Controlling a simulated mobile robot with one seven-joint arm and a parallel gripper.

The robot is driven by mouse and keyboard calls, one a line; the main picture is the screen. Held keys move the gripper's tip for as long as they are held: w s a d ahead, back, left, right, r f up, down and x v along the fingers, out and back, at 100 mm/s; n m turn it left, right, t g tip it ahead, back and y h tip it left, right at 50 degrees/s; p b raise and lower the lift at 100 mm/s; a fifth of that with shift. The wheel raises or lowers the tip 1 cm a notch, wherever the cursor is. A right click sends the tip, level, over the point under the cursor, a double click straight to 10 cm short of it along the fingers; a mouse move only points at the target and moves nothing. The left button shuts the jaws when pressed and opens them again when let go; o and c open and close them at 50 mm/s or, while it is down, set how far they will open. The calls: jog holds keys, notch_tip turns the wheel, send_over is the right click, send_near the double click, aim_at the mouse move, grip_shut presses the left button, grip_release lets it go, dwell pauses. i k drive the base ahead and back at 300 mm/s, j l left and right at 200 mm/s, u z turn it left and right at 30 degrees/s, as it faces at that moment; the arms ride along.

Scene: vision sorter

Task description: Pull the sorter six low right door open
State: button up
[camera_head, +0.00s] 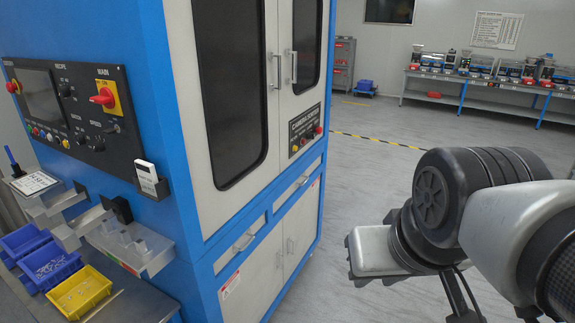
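The sorter (152,100) is a tall blue-framed cabinet with white doors at left and centre. Its low right door (302,232) is a white panel at the bottom of the sorter's right-hand face and looks shut. A small upright handle (290,246) sits near that door's left edge. The low left door (250,287) beside it also looks shut, with its own handle. My arm comes in from the right edge, apart from the sorter across a stretch of floor. Dark thin parts below my wrist may belong to my gripper (462,300); its fingertips are not clear.
Above are tall doors with dark windows (228,90) and bar handles. A control panel (70,115) and a bench with blue and yellow bins (78,294) stand at left. Grey floor (350,185) is free right of the sorter. A long workbench (480,92) stands far back.

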aim_at(299, 224)
jog(key=i+l+z, duration=0.1)
jog(key=i+l, duration=0.2)
jog(key=i, duration=0.2)
jog(key=i+l+z, duration=0.15)
jog(key=i, duration=0.35)
jog(key=i+l+z, duration=0.1)
jog(key=i+l, duration=0.2)
jog(key=i, duration=0.2)
